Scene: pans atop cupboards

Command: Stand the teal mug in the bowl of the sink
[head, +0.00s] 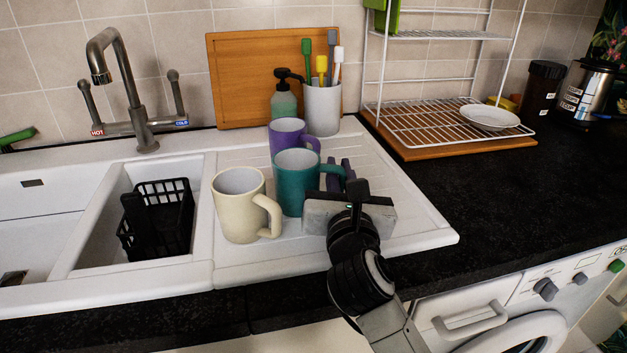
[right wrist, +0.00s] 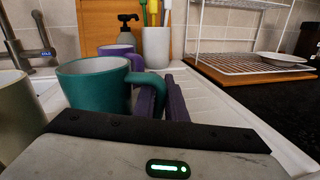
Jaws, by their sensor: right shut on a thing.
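The teal mug (head: 291,184) stands upright on the sink's white drainboard (head: 410,236), between a cream mug (head: 238,206) and a purple mug (head: 286,136). It also shows in the right wrist view (right wrist: 93,88). My right gripper (head: 340,172) reaches in from the front right. Its purple fingers (right wrist: 158,98) are shut on the teal mug's handle, on the mug's right side. The sink's large bowl (head: 40,225) is at the far left, partly cut off. A smaller bowl (head: 95,235) beside it holds a black basket (head: 157,218). My left gripper is not in view.
The cream mug stands close at the teal mug's left front, the purple mug close behind. A utensil pot (head: 322,108) and soap bottle (head: 284,100) stand at the back. The tap (head: 140,110) rises behind the bowls. A dish rack (head: 450,125) is at right.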

